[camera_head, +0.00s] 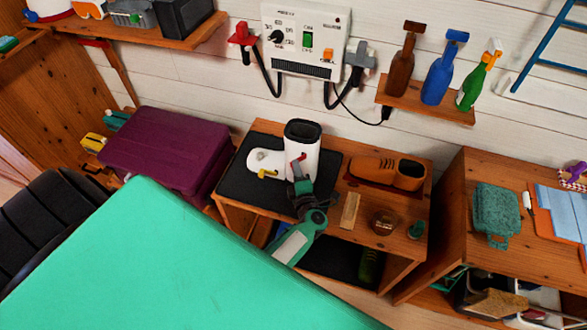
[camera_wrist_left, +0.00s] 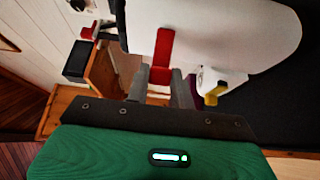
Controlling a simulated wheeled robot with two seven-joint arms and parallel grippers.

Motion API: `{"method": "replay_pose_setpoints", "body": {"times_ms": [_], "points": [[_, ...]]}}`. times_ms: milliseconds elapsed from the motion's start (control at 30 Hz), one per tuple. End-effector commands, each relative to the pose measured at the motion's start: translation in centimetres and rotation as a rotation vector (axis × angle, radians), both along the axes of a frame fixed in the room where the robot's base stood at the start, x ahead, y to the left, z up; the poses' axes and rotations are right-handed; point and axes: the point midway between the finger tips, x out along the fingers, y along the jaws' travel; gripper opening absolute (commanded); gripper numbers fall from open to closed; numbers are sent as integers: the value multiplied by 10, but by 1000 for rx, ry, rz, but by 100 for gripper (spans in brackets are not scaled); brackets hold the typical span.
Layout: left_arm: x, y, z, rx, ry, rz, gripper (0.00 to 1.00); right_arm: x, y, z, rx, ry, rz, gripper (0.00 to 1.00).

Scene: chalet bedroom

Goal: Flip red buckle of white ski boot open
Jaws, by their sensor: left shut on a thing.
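The white ski boot (camera_head: 304,141) stands on a black mat (camera_head: 237,178) on the wooden bench, its dark opening at the top. Its red buckle (camera_head: 299,160) is on the shaft, with a yellow buckle (camera_head: 268,173) lower on the foot. My left gripper (camera_head: 300,187) is in front of the boot, shut on the red buckle. In the left wrist view, the red buckle (camera_wrist_left: 163,48) runs up along the white shell (camera_wrist_left: 225,35), with its lower end between the fingers (camera_wrist_left: 159,88). The yellow buckle (camera_wrist_left: 215,92) is right of the fingers. My right gripper is not in view.
A purple suitcase (camera_head: 165,150) is at left. A wall shelf (camera_head: 420,103) holds several spray bottles above.

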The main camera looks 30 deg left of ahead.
Motion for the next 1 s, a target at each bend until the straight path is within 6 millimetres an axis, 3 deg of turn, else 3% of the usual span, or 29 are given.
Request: {"method": "replay_pose_setpoints", "body": {"times_ms": [233,800,833,933,1000], "points": [[1,-7,-3,-3,1,94,1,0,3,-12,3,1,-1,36],[1,-8,-1,-1,1,127,1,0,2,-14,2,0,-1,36],[1,-8,-1,-1,1,127,25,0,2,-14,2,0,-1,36],[1,-8,-1,-1,1,126,45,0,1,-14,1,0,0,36],[1,-8,-1,-1,1,126,45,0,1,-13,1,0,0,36]]}}
